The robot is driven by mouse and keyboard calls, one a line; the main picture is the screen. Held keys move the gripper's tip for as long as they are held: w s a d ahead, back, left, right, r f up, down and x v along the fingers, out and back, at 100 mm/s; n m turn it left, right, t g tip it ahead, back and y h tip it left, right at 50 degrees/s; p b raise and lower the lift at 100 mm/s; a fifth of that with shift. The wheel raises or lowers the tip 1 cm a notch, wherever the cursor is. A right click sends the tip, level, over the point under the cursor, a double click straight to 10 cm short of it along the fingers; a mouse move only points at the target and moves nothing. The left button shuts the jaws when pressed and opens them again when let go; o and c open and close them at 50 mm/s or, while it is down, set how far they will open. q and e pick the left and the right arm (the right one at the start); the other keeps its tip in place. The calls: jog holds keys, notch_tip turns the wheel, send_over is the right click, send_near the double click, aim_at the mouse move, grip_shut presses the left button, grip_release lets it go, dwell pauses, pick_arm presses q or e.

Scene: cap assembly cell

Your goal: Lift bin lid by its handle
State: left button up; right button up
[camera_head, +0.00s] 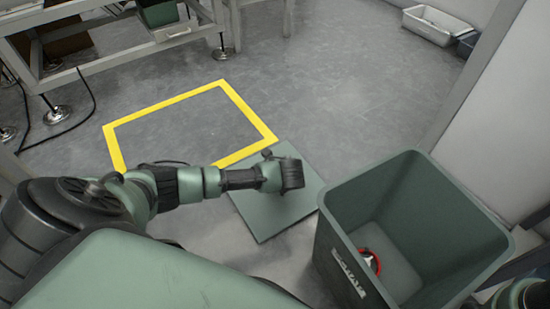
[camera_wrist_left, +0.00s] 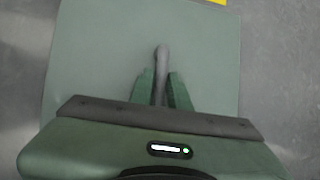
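The bin lid (camera_head: 262,212) is a flat, dark green square beside the open bin, near the corner of the yellow floor outline. I cannot tell whether it rests on the floor. My left gripper (camera_head: 290,173) is over the lid and hides its handle in the head view. In the left wrist view the lid (camera_wrist_left: 95,50) fills most of the picture. Its grey bar handle (camera_wrist_left: 162,56) stands between the two green fingers of my left gripper (camera_wrist_left: 160,78). The fingers are close beside the handle; whether they press on it is unclear. My right gripper is not in view.
The green bin (camera_head: 335,215) stands open at the right, with a red-rimmed item (camera_head: 371,262) inside. A yellow outline (camera_head: 160,105) marks bare floor behind the lid. A metal-framed bench (camera_head: 130,62) stands at the back left, a pale tray (camera_head: 437,26) at the back right.

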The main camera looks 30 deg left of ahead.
pick_arm(q)
jog(key=shift+w+a+f, duration=0.25)
jog(key=shift+f, duration=0.35)
jog(key=shift+r, duration=0.1)
grip_shut()
